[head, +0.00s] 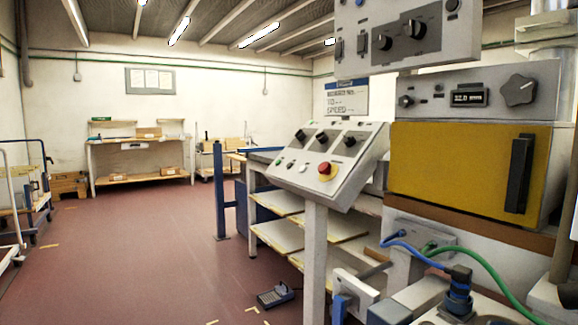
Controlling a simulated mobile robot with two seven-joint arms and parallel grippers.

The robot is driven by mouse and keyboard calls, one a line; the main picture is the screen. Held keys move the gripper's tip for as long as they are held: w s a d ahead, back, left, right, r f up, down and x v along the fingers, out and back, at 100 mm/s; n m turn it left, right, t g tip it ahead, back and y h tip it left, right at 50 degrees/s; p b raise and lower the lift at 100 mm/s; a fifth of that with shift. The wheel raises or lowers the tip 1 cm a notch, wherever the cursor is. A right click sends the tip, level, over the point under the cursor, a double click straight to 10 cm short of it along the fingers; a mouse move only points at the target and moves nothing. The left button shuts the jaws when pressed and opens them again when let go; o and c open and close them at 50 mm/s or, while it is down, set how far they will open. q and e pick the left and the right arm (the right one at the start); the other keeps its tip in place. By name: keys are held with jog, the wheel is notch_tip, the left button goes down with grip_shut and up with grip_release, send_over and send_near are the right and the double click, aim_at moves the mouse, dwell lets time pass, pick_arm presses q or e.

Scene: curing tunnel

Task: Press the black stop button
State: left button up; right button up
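A sloped grey control panel (338,187) stands on a post in the middle of the head view. Three black knobs sit along its upper part. A green button (279,160) and small pale buttons are on its lower left, beside a red mushroom button (325,170) on a yellow ring. The black stop button is too small to tell apart from the other controls. What looks like my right gripper (348,297), white with blue pads, is low at the right, below the panel and apart from it; its opening is unclear. My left gripper is not in view.
A yellow-doored oven (470,172) stands right of the panel, with an upper control box (408,38) above. Blue and green cables (480,262) loop at lower right. A blue post (220,190) stands left of the panel. A small device (275,297) lies on the floor. The left floor is open.

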jog(key=shift+w, duration=0.25)
grip_shut()
jog(key=shift+s+r, duration=0.1)
jog(key=shift+s, duration=0.3)
jog(key=shift+w, duration=0.4)
dwell(0.5)
